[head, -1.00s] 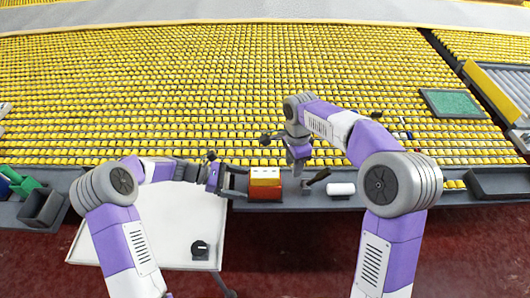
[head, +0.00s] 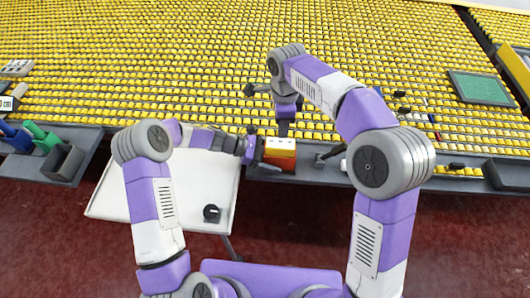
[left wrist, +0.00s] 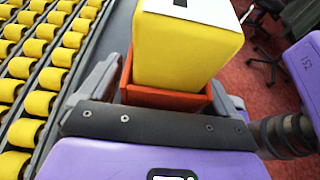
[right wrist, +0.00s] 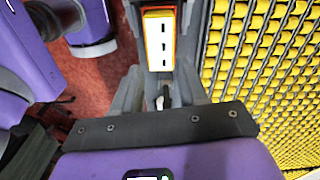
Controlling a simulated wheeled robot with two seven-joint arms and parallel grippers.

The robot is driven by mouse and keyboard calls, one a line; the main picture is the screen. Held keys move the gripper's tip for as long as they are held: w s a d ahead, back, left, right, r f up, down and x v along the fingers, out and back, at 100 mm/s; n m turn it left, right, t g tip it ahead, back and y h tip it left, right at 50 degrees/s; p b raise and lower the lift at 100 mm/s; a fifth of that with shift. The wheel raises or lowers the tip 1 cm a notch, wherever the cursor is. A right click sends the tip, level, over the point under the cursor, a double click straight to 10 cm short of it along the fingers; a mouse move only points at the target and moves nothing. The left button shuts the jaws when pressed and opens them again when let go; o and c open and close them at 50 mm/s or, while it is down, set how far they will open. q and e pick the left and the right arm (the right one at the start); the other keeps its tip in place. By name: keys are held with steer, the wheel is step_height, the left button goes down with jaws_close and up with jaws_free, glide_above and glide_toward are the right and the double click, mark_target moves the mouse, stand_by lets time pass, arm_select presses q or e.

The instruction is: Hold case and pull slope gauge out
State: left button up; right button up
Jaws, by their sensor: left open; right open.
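The slope gauge (head: 282,143), a yellow block with a white top and dark marks, sits upright in the orange-red case (head: 280,163) at the bench's front edge. In the left wrist view the gauge (left wrist: 185,45) rises well above the case rim (left wrist: 165,98). My left gripper (head: 261,155) is open at the left of the case, its fingers on either side of it; contact cannot be told. My right gripper (head: 283,128) is open and points down near the gauge's top. In the right wrist view the gauge (right wrist: 159,42) lies ahead between its fingers.
Rows of yellow spools (head: 200,70) fill the bench behind the case. A white table (head: 120,195) with a black knob (head: 211,213) stands in front at left. A dark tool (head: 330,153) lies right of the case. A green board (head: 478,88) is at far right.

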mark_target(277, 143)
arm_select(q)
steer(key=shift+d+f, duration=0.1)
steer(key=shift+d, duration=0.15)
steer(key=c, duration=1.2)
steer(key=shift+c, duration=0.2)
arm_select(e)
steer(key=shift+o, duration=2)
steer(key=shift+a+r, duration=0.25)
steer(key=shift+r, duration=0.05)
steer(key=shift+o, duration=1.3)
steer(key=shift+a+r+m, duration=0.2)
steer(key=shift+r+m, duration=0.1)
steer(key=shift+m, duration=0.3)
step_height(277, 143, down, 12)
steer(key=shift+a+r, duration=0.1)
steer(key=shift+r, duration=0.05)
